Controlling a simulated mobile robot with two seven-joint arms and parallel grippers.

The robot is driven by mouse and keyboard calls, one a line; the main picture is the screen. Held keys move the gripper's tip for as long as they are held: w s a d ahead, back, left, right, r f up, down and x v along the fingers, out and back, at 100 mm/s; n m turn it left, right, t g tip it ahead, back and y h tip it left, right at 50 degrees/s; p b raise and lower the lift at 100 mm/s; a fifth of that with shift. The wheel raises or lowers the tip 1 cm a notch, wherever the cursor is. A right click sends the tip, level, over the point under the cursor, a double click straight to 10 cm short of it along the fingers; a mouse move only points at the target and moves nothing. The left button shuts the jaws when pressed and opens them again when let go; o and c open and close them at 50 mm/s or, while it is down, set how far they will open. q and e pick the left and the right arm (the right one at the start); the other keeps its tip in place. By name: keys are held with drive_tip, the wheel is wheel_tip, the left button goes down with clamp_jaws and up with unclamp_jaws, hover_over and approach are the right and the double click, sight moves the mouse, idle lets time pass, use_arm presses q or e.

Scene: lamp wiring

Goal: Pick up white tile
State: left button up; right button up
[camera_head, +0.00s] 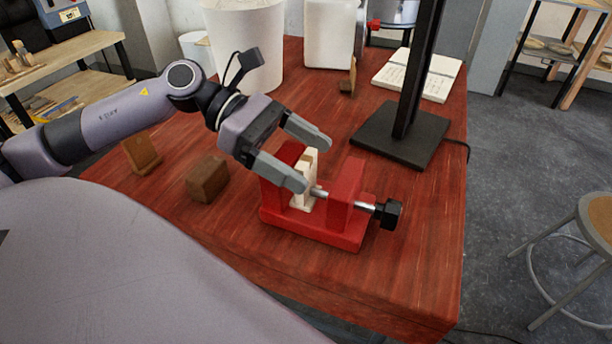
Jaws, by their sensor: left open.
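The white tile (305,182) stands upright in a red vise (348,199), between its two jaws. The vise has a metal screw with a black knob (388,213) on its right side. My left gripper (315,164) is open, with one grey finger on the near side of the tile's top and the other on the far side. I cannot tell if the fingers touch the tile. The near finger hides part of the vise and tile. My right gripper is not in view.
A black lamp stand (403,136) rises behind the vise, close to my gripper. Brown blocks (207,179) lie to the left on the red table (418,262). A white bucket (246,45), a white container (329,35) and an open book (419,75) are at the back.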

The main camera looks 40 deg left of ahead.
use_arm(q)
drive_tip(key=shift+w+d+f, duration=0.1)
drive_tip(key=shift+d+f, duration=0.05)
drive_tip(key=shift+d, duration=0.25)
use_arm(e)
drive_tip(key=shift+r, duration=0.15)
use_arm(q)
drive_tip(key=c, duration=1.1)
drive_tip(key=shift+s+d+r, duration=0.3)
drive_tip(key=shift+s+r, duration=0.15)
drive_tip(key=shift+r, duration=0.1)
drive_tip(key=s+d+r+b, duration=0.6)
drive_tip(key=s+b, duration=0.4)
drive_tip(key=shift+s+d+r, duration=0.3)
drive_tip(key=shift+d+r, duration=0.05)
drive_tip(key=shift+d, duration=0.05)
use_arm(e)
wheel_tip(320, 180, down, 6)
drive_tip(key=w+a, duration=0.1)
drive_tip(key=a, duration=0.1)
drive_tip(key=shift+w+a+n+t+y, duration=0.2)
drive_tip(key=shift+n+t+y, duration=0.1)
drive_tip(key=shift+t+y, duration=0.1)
